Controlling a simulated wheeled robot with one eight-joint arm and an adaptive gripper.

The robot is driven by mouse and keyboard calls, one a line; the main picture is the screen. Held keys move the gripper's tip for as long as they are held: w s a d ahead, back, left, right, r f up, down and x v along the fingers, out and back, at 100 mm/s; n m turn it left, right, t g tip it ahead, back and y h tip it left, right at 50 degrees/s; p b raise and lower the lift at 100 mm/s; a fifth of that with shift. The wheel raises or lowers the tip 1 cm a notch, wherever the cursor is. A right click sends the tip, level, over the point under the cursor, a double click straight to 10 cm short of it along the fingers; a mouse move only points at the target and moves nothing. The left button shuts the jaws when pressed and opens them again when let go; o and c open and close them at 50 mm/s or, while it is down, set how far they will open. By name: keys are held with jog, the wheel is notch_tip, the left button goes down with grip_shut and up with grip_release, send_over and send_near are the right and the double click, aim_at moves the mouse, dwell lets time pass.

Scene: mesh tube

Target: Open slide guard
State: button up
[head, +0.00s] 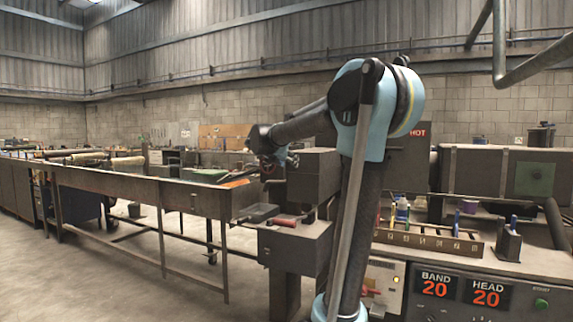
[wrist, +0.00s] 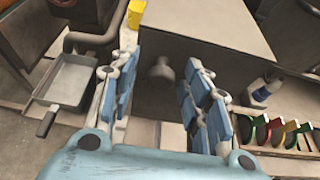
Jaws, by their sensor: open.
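My gripper (wrist: 162,92) is open and empty, with blue pads on both fingers. Between the fingers, a grey round knob (wrist: 161,72) sticks out from the dark front face of a grey box-shaped cover (wrist: 215,35), which looks like the slide guard. The knob lies ahead of the fingers and neither finger seems to touch it. In the head view, my gripper (head: 283,158) is beside the left side of a dark grey box (head: 318,165), apparently the same cover. The knob is hidden there.
A small grey tray with a handle (wrist: 68,82) lies left of the fingers. A rack of coloured pieces (wrist: 280,138) and a bottle (wrist: 262,92) stand at right. In the head view, a long bench (head: 140,185) runs left, and red-handled tools (head: 290,221) lie below my gripper.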

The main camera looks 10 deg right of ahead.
grip_shut()
jog(key=shift+r, duration=0.1)
